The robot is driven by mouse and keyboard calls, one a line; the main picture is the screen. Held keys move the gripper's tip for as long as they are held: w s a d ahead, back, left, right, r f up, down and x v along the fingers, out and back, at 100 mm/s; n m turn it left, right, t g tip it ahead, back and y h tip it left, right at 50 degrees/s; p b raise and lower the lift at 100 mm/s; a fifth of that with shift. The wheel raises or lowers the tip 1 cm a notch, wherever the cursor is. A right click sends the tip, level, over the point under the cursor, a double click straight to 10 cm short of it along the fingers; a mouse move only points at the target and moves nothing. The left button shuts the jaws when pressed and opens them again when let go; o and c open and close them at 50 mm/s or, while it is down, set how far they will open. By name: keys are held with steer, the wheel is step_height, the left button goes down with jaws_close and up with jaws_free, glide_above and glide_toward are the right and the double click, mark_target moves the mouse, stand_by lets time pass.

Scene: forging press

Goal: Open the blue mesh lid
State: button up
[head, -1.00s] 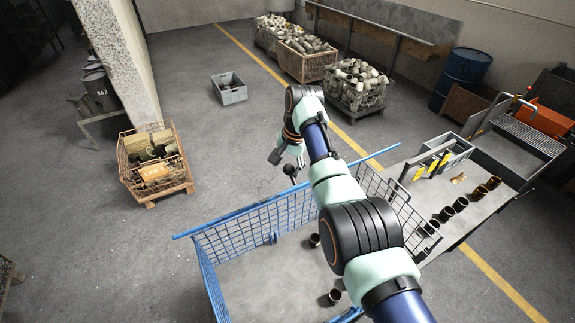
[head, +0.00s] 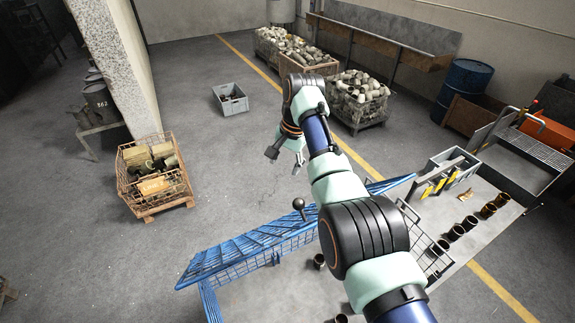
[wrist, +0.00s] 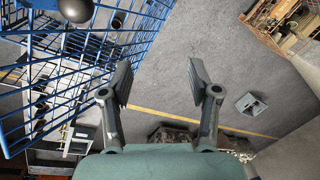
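The blue mesh lid (head: 240,255) shows in the head view as a narrow slanted band over the far side of a blue wire-mesh crate (head: 206,304). It is tilted; I cannot tell its exact angle. A dark ball knob (head: 299,203) on a short stem stands out from the lid. In the wrist view the lid's mesh (wrist: 95,50) fills the upper left, with the knob (wrist: 76,9) at the top edge. My gripper (head: 285,160) is above and beyond the knob, apart from it. Its fingers (wrist: 160,72) are open, with only floor between them.
Dark cylinders (head: 319,262) lie inside the crate. My arm hides its right part. A table (head: 485,235) with several brown cylinders and a grey bin (head: 452,160) stands at right. A wooden-based crate (head: 150,205) stands on the floor at left. The middle floor is clear.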

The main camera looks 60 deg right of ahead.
steer(key=shift+s, duration=0.1)
stand_by(0.6)
steer(key=w+a+f+n+t+h, duration=0.1)
steer(key=w+a+f+n+t, duration=0.2)
steer(key=a, duration=0.5)
steer(key=w+a+f+n, duration=0.25)
steer(key=w+a, duration=0.25)
steer(key=a, duration=0.3)
steer(key=w+a+f+n+t+h, duration=0.1)
steer(key=w+a+f+n+t, duration=0.15)
steer(key=a, duration=0.55)
steer(key=s+a+r+n+t, duration=0.1)
steer(key=s+a+r+n, duration=0.1)
steer(key=s+a, duration=0.3)
steer(key=s+a+r+n+t+y, duration=0.1)
steer(key=s+a+n, duration=0.3)
steer(key=a, duration=0.7)
steer(key=s+a+r+n+t+y, duration=0.1)
steer(key=s+a+r+n+t, duration=0.2)
steer(key=s+a, duration=0.3)
steer(key=shift+a+r+n, duration=0.3)
steer(key=shift+a+r, duration=0.05)
steer(key=shift+a, duration=0.6)
steer(key=shift+w+f, duration=0.1)
